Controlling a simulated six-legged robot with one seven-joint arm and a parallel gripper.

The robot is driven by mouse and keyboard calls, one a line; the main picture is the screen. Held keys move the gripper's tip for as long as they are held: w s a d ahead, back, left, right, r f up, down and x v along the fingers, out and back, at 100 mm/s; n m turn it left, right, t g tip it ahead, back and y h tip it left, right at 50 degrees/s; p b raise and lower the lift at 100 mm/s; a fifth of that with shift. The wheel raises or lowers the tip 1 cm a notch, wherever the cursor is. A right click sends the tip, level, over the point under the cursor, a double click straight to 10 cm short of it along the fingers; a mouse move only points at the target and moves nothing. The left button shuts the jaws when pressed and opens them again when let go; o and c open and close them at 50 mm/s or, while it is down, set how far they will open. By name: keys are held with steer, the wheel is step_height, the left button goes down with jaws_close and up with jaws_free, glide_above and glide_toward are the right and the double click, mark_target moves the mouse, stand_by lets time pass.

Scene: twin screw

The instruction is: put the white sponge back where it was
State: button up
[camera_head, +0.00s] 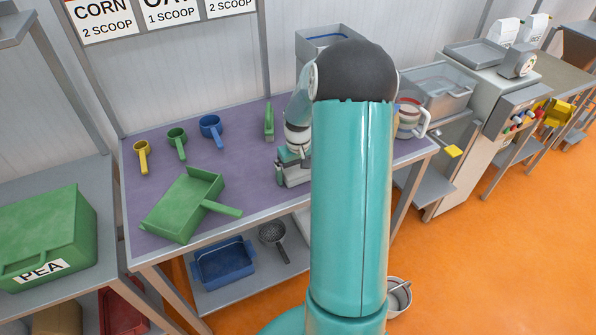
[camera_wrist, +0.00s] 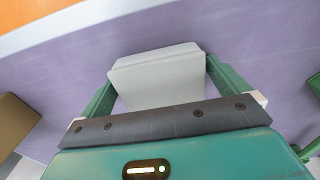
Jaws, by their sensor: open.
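The white sponge (camera_wrist: 158,72) shows in the wrist view as a pale block on the purple tabletop (camera_wrist: 255,45). My gripper (camera_wrist: 163,82) is open, with one teal finger on each side of the sponge. The right finger is very close to the sponge; I cannot tell whether either finger touches it. The lower part of the sponge is hidden behind the gripper's dark front bar. In the head view my gripper (camera_head: 293,168) is low over the right part of the purple table (camera_head: 245,180). I cannot clearly make out the sponge there.
A green dustpan-like scoop (camera_head: 185,203) lies on the table's left, with yellow (camera_head: 141,150), green (camera_head: 177,137) and blue (camera_head: 211,126) scoops behind. A green upright item (camera_head: 269,122) stands near my gripper. A striped jug (camera_head: 408,120) stands right. The table's middle is clear.

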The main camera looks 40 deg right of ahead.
mark_target(298, 170)
step_height(298, 170, up, 12)
steer(key=a+r+h, duration=0.1)
steer(key=a+r, duration=0.5)
steer(key=a, duration=0.2)
steer(key=s+a+r+n+t, duration=0.1)
steer(key=s+a+r, duration=0.3)
steer(key=s+a, duration=0.4)
steer(key=s+a+r+n+t+y, duration=0.1)
steer(key=s+a+r+n+t, duration=0.1)
steer(key=s+a, duration=0.6)
steer(key=a+r+t, duration=0.1)
steer(key=a+t, duration=0.1)
steer(key=a, duration=0.5)
steer(key=shift+s+r, duration=0.3)
steer(key=shift+r, duration=0.05)
